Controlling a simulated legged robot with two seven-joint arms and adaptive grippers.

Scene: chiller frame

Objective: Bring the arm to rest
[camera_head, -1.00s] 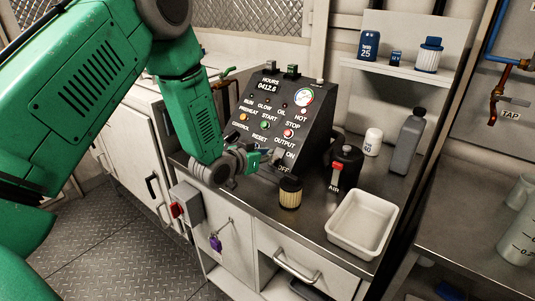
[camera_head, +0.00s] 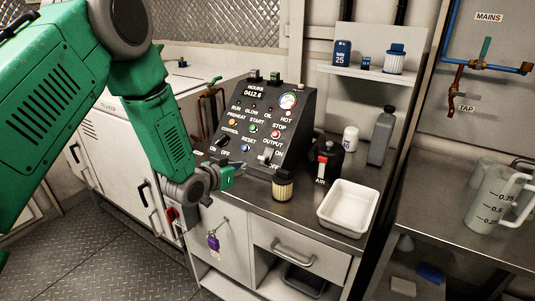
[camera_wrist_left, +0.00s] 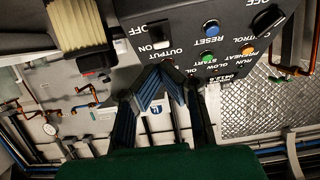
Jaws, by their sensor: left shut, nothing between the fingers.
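My left arm comes in from the left in the head view. Its gripper (camera_head: 238,170) is shut and empty, just in front of the lower left part of the black control panel (camera_head: 262,125). In the left wrist view the shut fingers (camera_wrist_left: 160,75) point at the panel face (camera_wrist_left: 190,30), with the OUTPUT and RESET labels close by. Whether the fingertips touch the panel, I cannot tell. My right gripper does not show.
On the steel counter stand a filter (camera_head: 282,186), a black AIR canister (camera_head: 326,160), a white tray (camera_head: 347,208), a white bottle (camera_head: 350,139) and a grey bottle (camera_head: 381,136). A shelf (camera_head: 370,73) holds blue items. A jug (camera_head: 490,200) stands at right.

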